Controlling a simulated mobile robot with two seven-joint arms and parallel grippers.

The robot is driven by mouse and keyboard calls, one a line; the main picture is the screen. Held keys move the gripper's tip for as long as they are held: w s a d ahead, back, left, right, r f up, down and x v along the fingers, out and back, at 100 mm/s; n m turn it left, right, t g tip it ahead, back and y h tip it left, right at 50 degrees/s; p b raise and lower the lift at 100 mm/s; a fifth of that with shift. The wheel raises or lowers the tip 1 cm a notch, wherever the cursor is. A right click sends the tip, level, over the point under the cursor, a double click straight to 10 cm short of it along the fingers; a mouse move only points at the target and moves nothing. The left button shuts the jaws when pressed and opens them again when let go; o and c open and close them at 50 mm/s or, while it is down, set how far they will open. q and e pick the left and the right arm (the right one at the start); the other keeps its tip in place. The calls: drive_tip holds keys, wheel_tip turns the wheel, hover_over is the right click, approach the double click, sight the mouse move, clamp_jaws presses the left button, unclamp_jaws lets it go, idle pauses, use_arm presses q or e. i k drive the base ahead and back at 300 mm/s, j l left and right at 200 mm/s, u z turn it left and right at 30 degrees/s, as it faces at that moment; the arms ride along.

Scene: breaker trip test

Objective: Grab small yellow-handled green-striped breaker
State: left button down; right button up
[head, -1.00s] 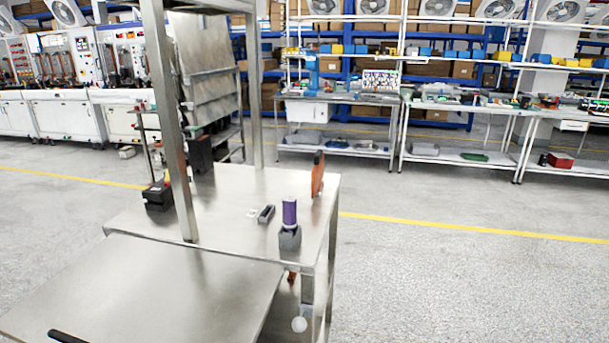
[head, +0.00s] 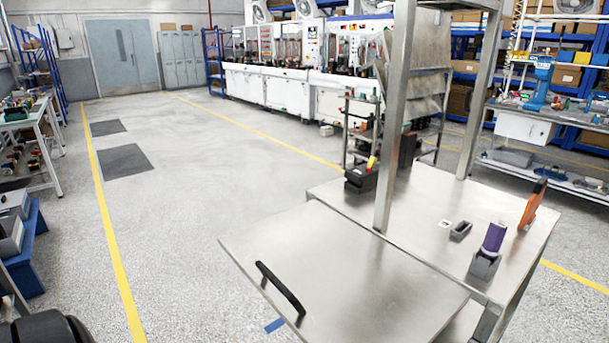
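I cannot make out a yellow-handled, green-striped breaker. On the metal workbench (head: 340,205), a black holder (head: 358,181) stands near the back-left edge with a small yellow and red piece (head: 372,163) sticking up from it; what that piece is, I cannot tell. Near the right side, a purple object (head: 494,237) stands in a grey holder (head: 484,266). A small grey empty-looking holder (head: 460,231) lies beside it.
A hinged-looking metal panel (head: 330,270) with a black handle (head: 280,290) extends in front of the bench. A metal post (head: 393,120) rises from the bench. An orange object (head: 532,204) stands at its right edge. The floor to the left is open, with white machines (head: 270,85) behind.

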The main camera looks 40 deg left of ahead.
sight(359, 181)
drive_tip(key=u, duration=0.95)
drive_tip(key=i+j+z, duration=0.6)
drive_tip(key=j+z, duration=0.3)
drive_tip(key=j, duration=0.15)
drive_tip(key=i+j+z, duration=0.25)
drive_tip(key=j, duration=0.25)
drive_tip(key=j+z, duration=0.3)
drive_tip(key=j, duration=0.15)
drive_tip(key=j+z, duration=0.3)
drive_tip(key=j, duration=0.2)
